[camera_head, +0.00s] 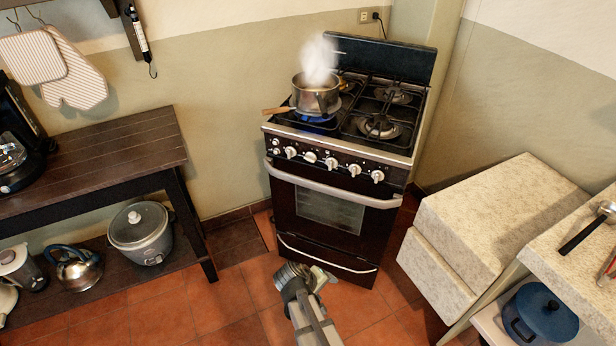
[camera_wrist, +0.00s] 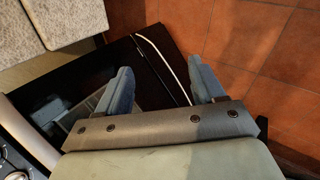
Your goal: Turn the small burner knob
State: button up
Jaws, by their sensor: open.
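The black stove (camera_head: 337,214) stands against the wall, with a row of several pale knobs (camera_head: 331,163) along its front panel. I cannot tell which one is the small burner knob. A small part of the knob panel shows at the lower left corner of the wrist view (camera_wrist: 14,172). My gripper (camera_head: 322,277) is low in front of the stove, below the knobs and apart from them. In the wrist view its two blue-grey fingers (camera_wrist: 161,80) are spread wide with nothing between them, over the dark stove front. A steaming pot (camera_head: 316,97) sits over a blue flame at the left burner.
The oven handle (camera_head: 331,188) juts out below the knobs. A pale counter block (camera_head: 490,215) stands close on the right. A dark wooden table (camera_head: 95,160) is on the left. The tiled floor (camera_head: 190,310) before the stove is clear.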

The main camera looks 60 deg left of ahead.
jog(key=s+a+r+n+t+y, duration=0.1)
jog(key=a+r+n+t+y, duration=0.15)
jog(key=a+r, duration=0.45)
jog(key=n+t+y, duration=0.5)
jog(key=n+y, duration=0.4)
jog(key=n, duration=1.1)
send_near(309, 161)
jog(key=shift+g, duration=0.25)
jog(key=x, duration=0.9)
jog(key=shift+r, duration=0.15)
jog(key=shift+c, duration=0.5)
jog(key=c, duration=0.9)
jog(key=shift+c, duration=0.2)
